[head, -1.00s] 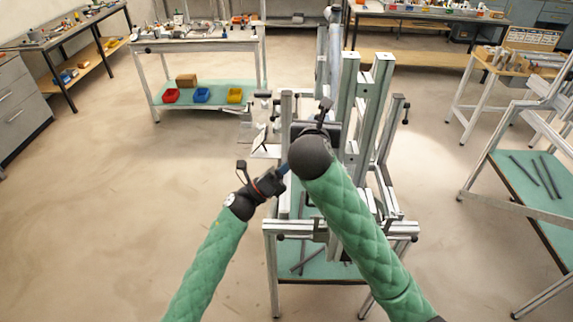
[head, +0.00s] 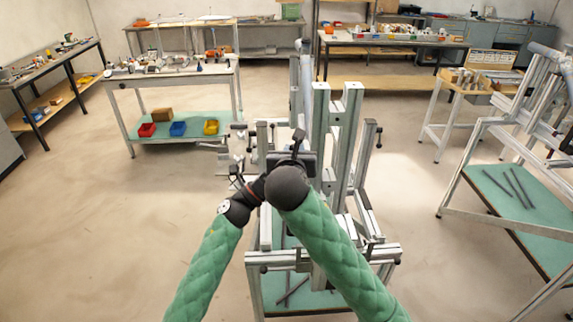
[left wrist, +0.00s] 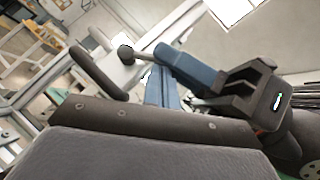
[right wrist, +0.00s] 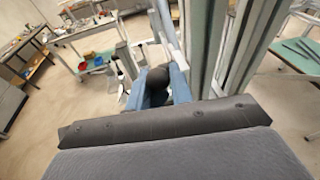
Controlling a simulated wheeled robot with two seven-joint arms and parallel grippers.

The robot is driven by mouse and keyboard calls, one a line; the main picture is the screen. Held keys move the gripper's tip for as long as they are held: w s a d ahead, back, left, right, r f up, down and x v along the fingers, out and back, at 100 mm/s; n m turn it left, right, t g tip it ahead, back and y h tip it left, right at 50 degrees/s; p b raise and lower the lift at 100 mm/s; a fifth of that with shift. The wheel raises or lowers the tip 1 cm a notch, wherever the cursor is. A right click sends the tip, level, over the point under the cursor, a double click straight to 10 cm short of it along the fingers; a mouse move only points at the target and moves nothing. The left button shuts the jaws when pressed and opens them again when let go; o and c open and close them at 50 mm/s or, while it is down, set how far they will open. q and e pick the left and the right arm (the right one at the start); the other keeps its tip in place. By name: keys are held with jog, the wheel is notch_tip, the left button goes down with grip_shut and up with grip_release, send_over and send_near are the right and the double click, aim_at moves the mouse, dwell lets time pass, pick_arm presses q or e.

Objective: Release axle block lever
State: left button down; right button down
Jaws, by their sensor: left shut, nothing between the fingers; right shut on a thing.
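The frame jig (head: 322,130) of grey aluminium profiles stands in the middle of the head view. My right gripper (right wrist: 160,92) has its blue fingers closed around a dark round knob (right wrist: 157,76), which I take to be the lever's end. In the left wrist view, the right gripper (left wrist: 172,62) reaches in from the right, with a dark-tipped rod end (left wrist: 127,53) at its fingers. My left gripper (left wrist: 160,92) is shut and empty, close beside it. In the head view, my right wrist hides both fingertips and most of the lever; I cannot see the axle block clearly.
A bench (head: 165,82) with red, blue and yellow bins on its lower shelf stands at the back left. Another frame with a green shelf (head: 525,215) holding dark bars is at the right. The floor at the left is clear.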

pick_arm(q)
jog(key=shift+w+a+r, duration=0.1)
jog(key=shift+w+r, duration=0.2)
jog(key=shift+r, duration=0.45)
pick_arm(e)
jog(key=c, duration=1.5)
grip_release()
jog(key=shift+f, duration=0.2)
jog(key=shift+s, duration=0.1)
